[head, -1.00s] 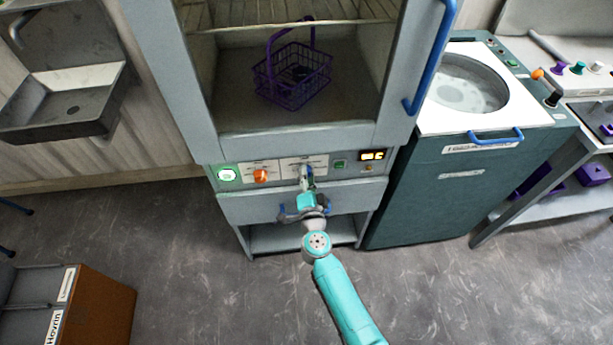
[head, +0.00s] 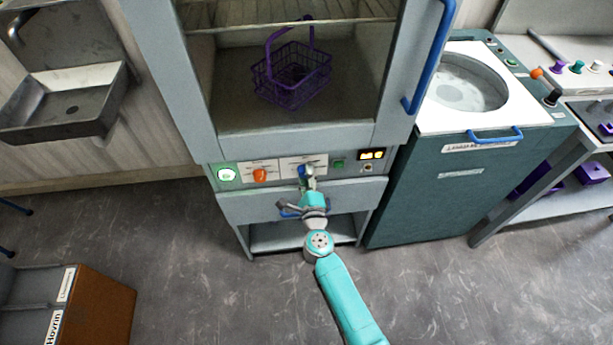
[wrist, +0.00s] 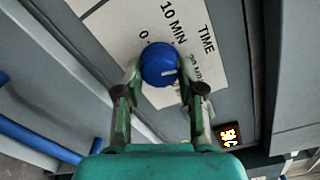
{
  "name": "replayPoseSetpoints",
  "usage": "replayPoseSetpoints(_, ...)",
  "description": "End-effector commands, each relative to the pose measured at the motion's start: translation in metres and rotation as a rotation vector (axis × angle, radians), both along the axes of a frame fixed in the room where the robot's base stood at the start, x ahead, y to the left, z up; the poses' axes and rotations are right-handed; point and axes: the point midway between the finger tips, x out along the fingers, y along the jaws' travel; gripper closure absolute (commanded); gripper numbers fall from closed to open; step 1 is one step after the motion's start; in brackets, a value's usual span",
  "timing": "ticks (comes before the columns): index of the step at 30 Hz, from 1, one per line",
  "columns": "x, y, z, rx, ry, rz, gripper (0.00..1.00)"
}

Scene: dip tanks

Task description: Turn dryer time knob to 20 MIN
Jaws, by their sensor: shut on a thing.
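The blue dryer time knob (wrist: 158,63) sits between the fingertips of my gripper (wrist: 160,78) in the wrist view. My gripper is shut on it. A white pointer mark on the knob faces right, toward the 20 MIN print. The white time label (wrist: 195,40) reads TIME, 10 MIN and 20 MIN, with a 0 partly hidden beside the knob. In the head view my gripper (head: 307,180) is at the dryer's control panel (head: 215,187), and the blue knob (head: 302,170) is partly covered.
A purple basket (head: 292,80) stands in the dryer above. Floor is clear in front.

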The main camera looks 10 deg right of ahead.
Motion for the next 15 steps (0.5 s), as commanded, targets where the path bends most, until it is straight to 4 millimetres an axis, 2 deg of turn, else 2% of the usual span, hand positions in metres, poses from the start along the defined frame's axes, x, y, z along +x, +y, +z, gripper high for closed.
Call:
replayPoseSetpoints(6, -0.0003, -0.0008, -0.0017, 0.159, -0.017, -0.002, 0.96)
replayPoseSetpoints(15, -0.0004, -0.0005, -0.0026, 0.289, -0.033, -0.002, 0.96)
